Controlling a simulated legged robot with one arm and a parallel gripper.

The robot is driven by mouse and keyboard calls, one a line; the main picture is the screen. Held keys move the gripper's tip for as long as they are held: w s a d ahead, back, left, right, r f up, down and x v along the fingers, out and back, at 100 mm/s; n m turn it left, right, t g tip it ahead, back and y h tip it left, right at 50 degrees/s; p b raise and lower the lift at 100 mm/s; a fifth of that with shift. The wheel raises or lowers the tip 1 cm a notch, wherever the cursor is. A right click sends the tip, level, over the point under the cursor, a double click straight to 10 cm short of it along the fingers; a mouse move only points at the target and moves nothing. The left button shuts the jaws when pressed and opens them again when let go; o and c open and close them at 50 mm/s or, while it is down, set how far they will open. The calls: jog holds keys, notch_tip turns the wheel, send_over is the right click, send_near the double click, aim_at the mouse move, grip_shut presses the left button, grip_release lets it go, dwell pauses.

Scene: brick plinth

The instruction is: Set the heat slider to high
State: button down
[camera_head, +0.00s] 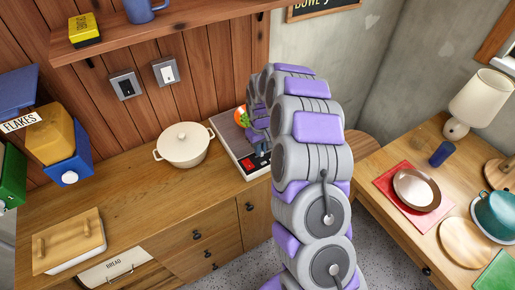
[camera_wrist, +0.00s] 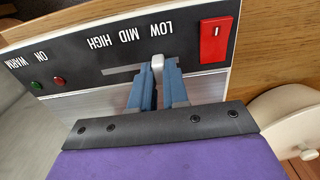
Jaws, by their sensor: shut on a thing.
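The heat slider's pale knob (camera_wrist: 157,62) stands in a slot on a black panel (camera_wrist: 70,55) in the wrist view. The labels LOW, MID and HIGH show upside down above the slot, running from right to left. The knob is at the LOW end. My gripper (camera_wrist: 159,80) has its two blue fingers shut on the knob, one on each side. In the head view the heating appliance (camera_head: 226,130) stands on the wooden counter, partly hidden by my arm, and the slider cannot be made out there.
A red rocker switch (camera_wrist: 215,38) is right of the slider. Red and green lamps (camera_wrist: 58,81) by ON and WARM are at the left. A white lidded pot (camera_head: 183,146) stands left of the appliance.

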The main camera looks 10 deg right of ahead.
jog(key=d, duration=0.2)
jog(key=w+d+p, duration=0.1)
jog(key=d, duration=0.1)
jog(key=w+d, duration=0.1)
jog(key=d, duration=0.1)
jog(key=shift+d, duration=0.2)
jog(key=shift+a, duration=0.1)
jog(key=c, duration=1.6)
grip_release()
jog(key=o, duration=0.5)
jog(key=shift+d, duration=0.35)
jog(key=shift+a+r, duration=0.3)
jog(key=shift+r, duration=0.05)
jog(key=shift+d+r+p, duration=0.15)
jog(key=shift+r+p, duration=0.45)
jog(key=shift+r, duration=3.55)
jog(key=shift+d+r+p, duration=0.1)
jog(key=shift+r+p, duration=0.5)
jog(key=shift+r, duration=3.55)
